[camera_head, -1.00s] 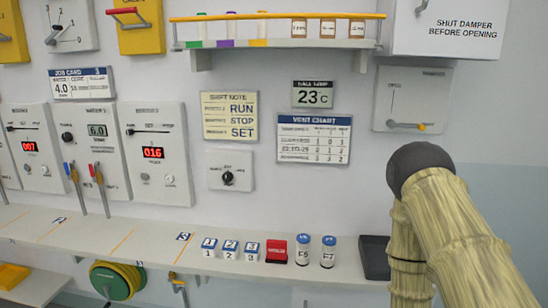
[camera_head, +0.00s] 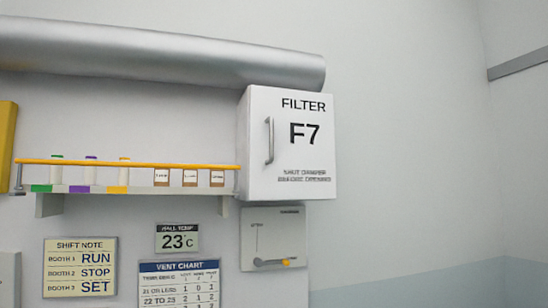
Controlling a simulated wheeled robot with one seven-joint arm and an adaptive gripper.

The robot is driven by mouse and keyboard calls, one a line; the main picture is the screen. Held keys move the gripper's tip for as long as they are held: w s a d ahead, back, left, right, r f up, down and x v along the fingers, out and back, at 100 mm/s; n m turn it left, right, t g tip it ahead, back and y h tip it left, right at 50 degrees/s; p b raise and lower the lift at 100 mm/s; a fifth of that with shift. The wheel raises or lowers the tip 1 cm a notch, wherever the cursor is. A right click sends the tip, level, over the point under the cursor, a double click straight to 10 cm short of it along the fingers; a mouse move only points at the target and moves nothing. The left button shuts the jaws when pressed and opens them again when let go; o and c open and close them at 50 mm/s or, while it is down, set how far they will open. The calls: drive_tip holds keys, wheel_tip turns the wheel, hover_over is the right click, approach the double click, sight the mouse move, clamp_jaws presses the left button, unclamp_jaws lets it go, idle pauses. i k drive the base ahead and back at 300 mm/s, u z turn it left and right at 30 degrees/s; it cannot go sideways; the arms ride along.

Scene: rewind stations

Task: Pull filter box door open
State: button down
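The filter box (camera_head: 245,150) is a white box on the wall, right of centre in the head view, below a silver duct. Its door (camera_head: 305,165) reads "FILTER F7", with smaller text about shutting the damper. The door looks shut. A grey vertical bar handle (camera_head: 269,141) is on the door's left side. My gripper and arm are not in view.
A wall shelf (camera_head: 140,192) with a yellow rail, small bottles and jars is left of the box. A silver duct (camera_head: 160,55) runs above. A shift note (camera_head: 80,266), a "23 C" display (camera_head: 177,239) and a vent chart (camera_head: 180,285) hang below. The wall to the right is bare.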

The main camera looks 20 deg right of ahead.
sight(292, 146)
drive_tip(key=u, duration=0.7)
drive_tip(key=k, duration=1.1)
drive_tip(key=z, duration=1.45)
drive_tip(key=i, duration=1)
drive_tip(key=z, duration=0.05)
